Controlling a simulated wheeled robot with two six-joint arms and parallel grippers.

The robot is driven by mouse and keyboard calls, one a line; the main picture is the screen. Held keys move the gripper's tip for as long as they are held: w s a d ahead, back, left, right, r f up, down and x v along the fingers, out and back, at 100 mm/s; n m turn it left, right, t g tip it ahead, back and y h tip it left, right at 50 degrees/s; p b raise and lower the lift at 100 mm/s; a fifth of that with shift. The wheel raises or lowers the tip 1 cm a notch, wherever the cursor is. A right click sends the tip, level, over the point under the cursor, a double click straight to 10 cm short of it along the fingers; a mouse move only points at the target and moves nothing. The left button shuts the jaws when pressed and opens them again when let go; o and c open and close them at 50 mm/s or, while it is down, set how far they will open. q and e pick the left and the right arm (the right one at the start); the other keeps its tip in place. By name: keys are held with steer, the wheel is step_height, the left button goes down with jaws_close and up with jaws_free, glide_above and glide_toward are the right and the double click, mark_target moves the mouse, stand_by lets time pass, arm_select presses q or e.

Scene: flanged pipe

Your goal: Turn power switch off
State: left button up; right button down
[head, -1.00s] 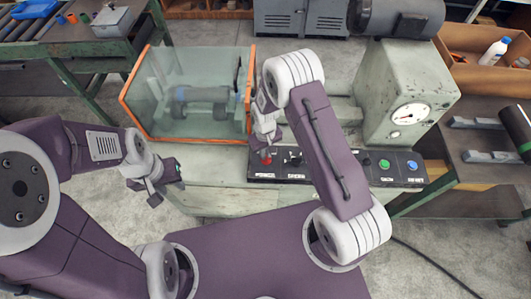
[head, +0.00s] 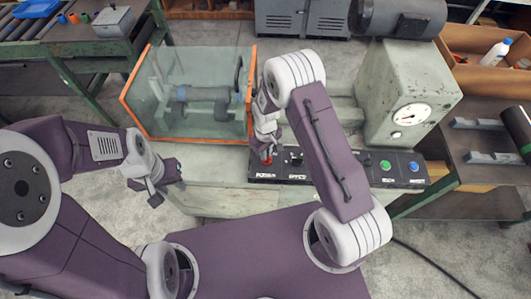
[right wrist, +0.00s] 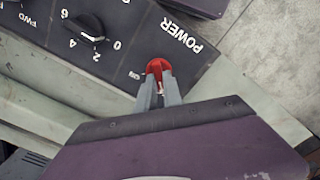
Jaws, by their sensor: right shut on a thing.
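The red power switch (head: 267,160) is at the left end of the black control panel (head: 330,176). In the right wrist view the red knob (right wrist: 158,66) sits beside the white POWER lettering. My right gripper (right wrist: 159,86) has its two grey fingers closed around the red knob, which partly hide it. The small marking beside it is partly covered, so I cannot read the knob's setting. My left gripper (head: 167,190) is open and empty, in front of the machine bed at the left, apart from the panel.
A black dial (right wrist: 86,28) is next to the power switch. Green (head: 385,164) and blue (head: 413,166) buttons are at the panel's right. An orange-edged clear guard (head: 150,120) encloses a flanged pipe (head: 200,96). A gauge (head: 411,114) is on the grey housing.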

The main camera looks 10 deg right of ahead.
steer(key=c, duration=1.6)
jaws_free()
steer(key=shift+w+r, duration=0.1)
steer(key=shift+w, duration=0.05)
steer(key=shift+c, duration=0.2)
steer(key=shift+o, duration=0.8)
step_height(320, 180, up, 9)
steer(key=b, duration=0.1)
steer(key=shift+d, duration=0.1)
